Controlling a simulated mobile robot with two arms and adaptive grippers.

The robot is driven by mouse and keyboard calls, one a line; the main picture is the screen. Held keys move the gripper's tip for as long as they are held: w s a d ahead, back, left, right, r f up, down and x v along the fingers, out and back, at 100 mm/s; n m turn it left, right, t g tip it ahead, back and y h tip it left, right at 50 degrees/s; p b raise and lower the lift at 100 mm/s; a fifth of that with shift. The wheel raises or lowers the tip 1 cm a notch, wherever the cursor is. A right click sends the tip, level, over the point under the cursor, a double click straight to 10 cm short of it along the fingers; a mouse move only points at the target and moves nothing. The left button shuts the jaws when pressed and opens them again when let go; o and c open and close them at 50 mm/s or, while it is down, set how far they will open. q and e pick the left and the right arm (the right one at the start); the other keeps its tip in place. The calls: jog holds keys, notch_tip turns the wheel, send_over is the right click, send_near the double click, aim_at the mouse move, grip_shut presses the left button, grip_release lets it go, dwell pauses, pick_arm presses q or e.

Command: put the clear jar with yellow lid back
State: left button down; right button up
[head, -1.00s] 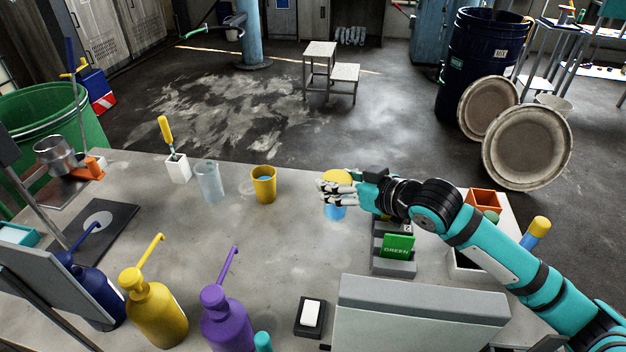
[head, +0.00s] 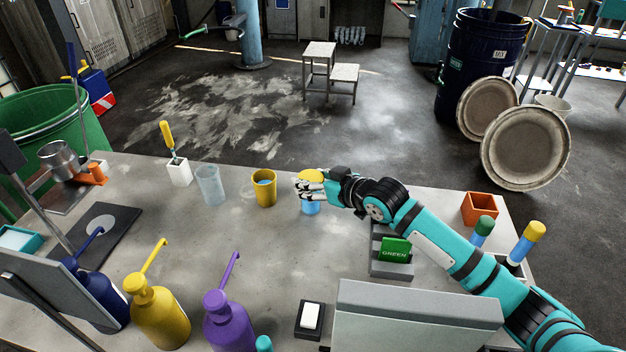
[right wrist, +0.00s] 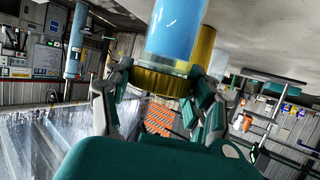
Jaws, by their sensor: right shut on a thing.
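The clear jar with yellow lid (head: 310,208) holds blue liquid and is upright in my right gripper (head: 309,190), near the middle of the table. My left gripper is not in view.
A yellow cup (head: 264,189) and clear beaker (head: 210,186) stand left of the jar. A holder with a green card (head: 396,250) is to the right, beneath my arm. Pump bottles (head: 158,312) line the front. An orange box (head: 479,208) and capped tubes (head: 526,245) are farther right.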

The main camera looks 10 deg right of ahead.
jog(key=o, duration=1.5)
jog(key=shift+f, duration=0.1)
jog(key=shift+o, duration=0.2)
jog(key=shift+r, duration=0.2)
jog(key=v, duration=1.2)
jog(key=shift+b, duration=0.45)
